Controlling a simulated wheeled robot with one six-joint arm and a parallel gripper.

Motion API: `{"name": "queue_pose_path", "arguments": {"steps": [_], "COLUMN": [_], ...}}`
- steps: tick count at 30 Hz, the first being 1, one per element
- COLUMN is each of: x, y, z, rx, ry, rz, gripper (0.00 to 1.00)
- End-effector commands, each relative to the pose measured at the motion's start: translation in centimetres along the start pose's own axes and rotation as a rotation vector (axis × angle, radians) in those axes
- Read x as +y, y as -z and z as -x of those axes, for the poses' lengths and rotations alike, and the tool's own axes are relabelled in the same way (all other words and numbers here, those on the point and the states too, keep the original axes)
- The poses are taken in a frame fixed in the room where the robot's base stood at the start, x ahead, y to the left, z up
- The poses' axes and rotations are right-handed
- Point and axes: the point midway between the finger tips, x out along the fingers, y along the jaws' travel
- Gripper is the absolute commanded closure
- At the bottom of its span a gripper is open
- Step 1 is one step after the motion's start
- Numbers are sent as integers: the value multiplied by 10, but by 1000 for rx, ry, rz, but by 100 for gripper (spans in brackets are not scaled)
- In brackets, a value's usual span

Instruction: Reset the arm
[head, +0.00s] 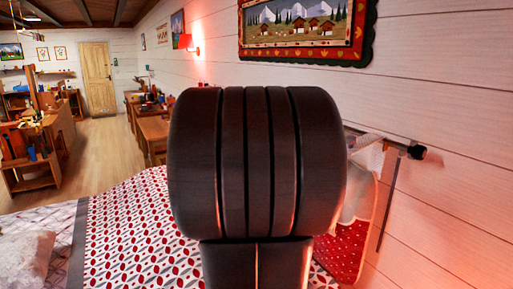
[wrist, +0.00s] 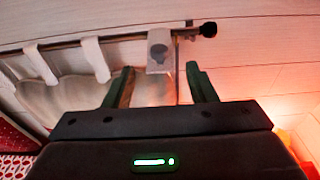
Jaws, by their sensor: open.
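My gripper (wrist: 160,88) shows in the wrist view with its two fingers apart and nothing between them. It points toward the white plank wall, where a curtain rod (wrist: 120,38) with a black end knob runs behind the fingertips. I cannot tell how far the fingers are from the rod. In the head view my own dark arm fills the middle of the picture and hides the gripper.
A bed (head: 135,235) with a red and white patterned cover lies below. The curtain rod (head: 385,145) and a red and white cushion (head: 345,248) are at the right. Desks (head: 152,130) line the wall. Open wooden floor (head: 100,155) leads to a door (head: 97,78).

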Motion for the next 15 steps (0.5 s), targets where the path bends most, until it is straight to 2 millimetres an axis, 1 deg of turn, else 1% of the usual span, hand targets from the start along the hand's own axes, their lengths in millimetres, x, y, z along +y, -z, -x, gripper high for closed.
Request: {"name": "queue_pose_path", "arguments": {"steps": [1, 8, 15], "x": [-1, 0, 0], "y": [-1, -1, -1], "z": [-9, -46, -91], "rx": [1, 2, 3], "ry": [4, 5, 4], "rz": [2, 2, 2], "gripper": [49, 49, 49]}}
